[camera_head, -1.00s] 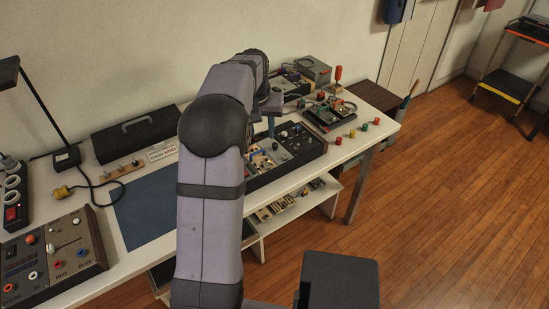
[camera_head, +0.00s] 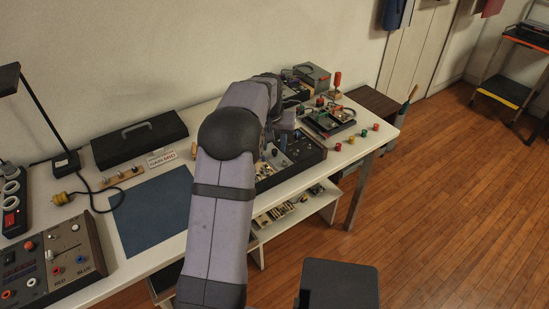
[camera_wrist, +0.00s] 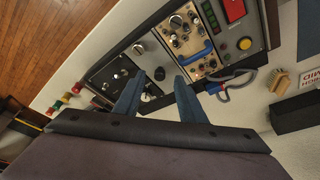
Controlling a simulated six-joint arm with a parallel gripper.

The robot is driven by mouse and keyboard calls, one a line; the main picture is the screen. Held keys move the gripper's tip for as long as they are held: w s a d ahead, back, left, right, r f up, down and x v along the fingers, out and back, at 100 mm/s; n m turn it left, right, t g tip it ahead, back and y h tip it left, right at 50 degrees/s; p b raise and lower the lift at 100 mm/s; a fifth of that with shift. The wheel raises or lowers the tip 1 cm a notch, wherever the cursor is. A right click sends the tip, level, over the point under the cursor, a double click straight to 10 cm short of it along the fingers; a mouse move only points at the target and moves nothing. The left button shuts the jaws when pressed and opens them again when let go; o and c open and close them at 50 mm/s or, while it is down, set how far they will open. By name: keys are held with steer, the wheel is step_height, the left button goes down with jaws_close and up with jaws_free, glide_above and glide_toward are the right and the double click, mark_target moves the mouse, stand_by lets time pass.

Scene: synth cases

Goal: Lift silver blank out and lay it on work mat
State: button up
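My gripper (camera_wrist: 160,77) is open in the wrist view, its two blue fingers apart with nothing held between them. It is over the case of panel modules (camera_wrist: 130,60), which also shows in the head view (camera_head: 304,153). One silvery-beige module (camera_wrist: 188,42) carries knobs and a blue handle and lies just beyond the fingertips. I cannot pick out a plain silver blank for certain. The blue work mat (camera_head: 152,208) lies flat and bare on the bench, left of my arm in the head view. My arm hides part of the case there.
A control box (camera_head: 58,262) stands at front left. A black case (camera_head: 138,137) and a small sign stand behind the mat. Another device (camera_head: 328,118) and several coloured knobs are at the bench's right end. A cable (camera_wrist: 232,84) lies beside the case.

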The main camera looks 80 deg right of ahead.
mark_target(274, 151)
steer(key=shift+x, duration=1.3)
jaws_close()
steer(key=shift+r, duration=0.1)
step_height(274, 151, up, 10)
steer(key=shift+r+p, duration=0.2)
steer(key=shift+p, duration=0.2)
